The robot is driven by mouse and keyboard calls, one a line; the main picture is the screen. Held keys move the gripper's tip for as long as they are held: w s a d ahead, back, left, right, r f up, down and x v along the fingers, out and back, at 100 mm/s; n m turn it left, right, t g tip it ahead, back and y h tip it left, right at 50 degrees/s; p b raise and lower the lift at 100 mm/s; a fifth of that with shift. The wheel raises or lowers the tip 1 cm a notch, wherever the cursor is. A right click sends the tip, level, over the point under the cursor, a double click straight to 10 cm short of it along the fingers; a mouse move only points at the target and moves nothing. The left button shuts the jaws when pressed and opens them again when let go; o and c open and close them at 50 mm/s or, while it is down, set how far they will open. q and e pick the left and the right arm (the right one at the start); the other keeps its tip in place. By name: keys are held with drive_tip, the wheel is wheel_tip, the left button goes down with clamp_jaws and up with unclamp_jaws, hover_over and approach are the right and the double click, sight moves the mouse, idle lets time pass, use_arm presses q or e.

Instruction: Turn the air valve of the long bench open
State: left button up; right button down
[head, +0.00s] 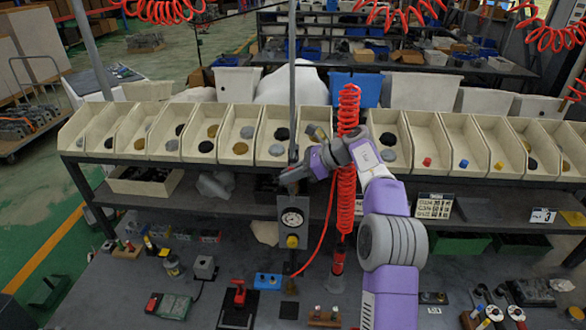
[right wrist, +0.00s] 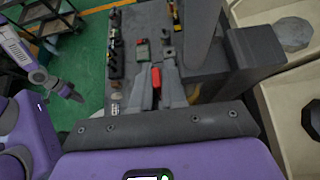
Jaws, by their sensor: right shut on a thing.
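The air valve is on the grey upright post of the long bench, above the panel with the round pressure gauge (head: 292,218). My right gripper (head: 287,176) reaches the post from the right and is shut on the valve's handle, just above the gauge. Its fingers and wrist hide most of the valve in the head view. In the right wrist view a red piece (right wrist: 156,88) shows between the fingers. How far the handle is turned cannot be told. My left gripper (right wrist: 70,92) shows small at the left of the right wrist view; its jaws are unclear.
A row of cream bins (head: 238,132) with small parts runs behind the post. A coiled red hose (head: 347,200) hangs close to my right forearm. The bench top (head: 205,292) holds a red clamp (head: 240,294), a green meter (head: 174,306) and several small fittings.

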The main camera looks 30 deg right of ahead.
idle(0.4)
drive_tip(key=c, duration=1.4)
unclamp_jaws()
drive_tip(key=shift+o, duration=0.7)
drive_tip(key=shift+s+a+r, duration=0.1)
drive_tip(key=shift+s, duration=0.05)
drive_tip(key=shift+r, duration=0.1)
